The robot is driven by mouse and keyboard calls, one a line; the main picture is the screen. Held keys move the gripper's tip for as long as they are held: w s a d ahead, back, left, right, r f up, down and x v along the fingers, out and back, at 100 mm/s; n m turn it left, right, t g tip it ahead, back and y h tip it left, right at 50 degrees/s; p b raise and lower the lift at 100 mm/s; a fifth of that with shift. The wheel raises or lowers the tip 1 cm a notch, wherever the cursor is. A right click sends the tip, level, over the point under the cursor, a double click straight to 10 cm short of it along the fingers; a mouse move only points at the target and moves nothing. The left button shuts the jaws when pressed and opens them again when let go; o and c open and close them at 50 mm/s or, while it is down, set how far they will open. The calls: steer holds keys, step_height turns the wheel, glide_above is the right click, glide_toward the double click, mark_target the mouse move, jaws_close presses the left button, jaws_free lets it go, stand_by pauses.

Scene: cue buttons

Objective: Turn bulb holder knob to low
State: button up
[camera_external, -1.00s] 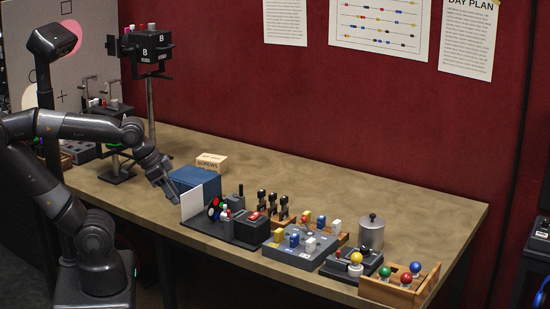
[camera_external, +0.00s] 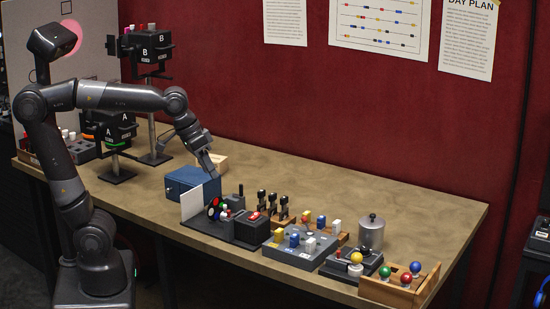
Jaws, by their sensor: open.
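A small dark base (camera_external: 345,269) stands near the front right of the table, with a round yellow bulb-like ball (camera_external: 356,258) on top and a small reddish knob or stick beside it. It looks like the bulb holder, but the knob's setting is too small to read. My gripper (camera_external: 213,173) is open and empty, pointing down above the table near the blue box, well left of the dark base. No contact with the base shows.
A blue box (camera_external: 190,184), a panel with a white card and coloured buttons (camera_external: 216,208), and a grey block with coloured pegs (camera_external: 285,246) line the front. A metal canister (camera_external: 371,234) and wooden ball rack (camera_external: 392,293) flank the base. The back right tabletop is clear.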

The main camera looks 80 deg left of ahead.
steer(key=w+r+n+g, duration=0.1)
steer(key=w+r+n, duration=0.15)
steer(key=w, duration=1.25)
steer(key=n+g+y, duration=0.2)
steer(key=n+y, duration=0.3)
steer(key=n, duration=0.3)
glide_above(365, 248)
steer(key=s+d, duration=0.2)
steer(key=d, duration=0.3)
step_height(365, 248, down, 16)
steer(key=x, duration=1)
steer(key=shift+w+a+f, duration=0.1)
steer(key=shift+f, duration=0.15)
steer(key=shift+c, duration=0.6)
steer(key=c, duration=0.9)
steer(key=shift+o, duration=0.2)
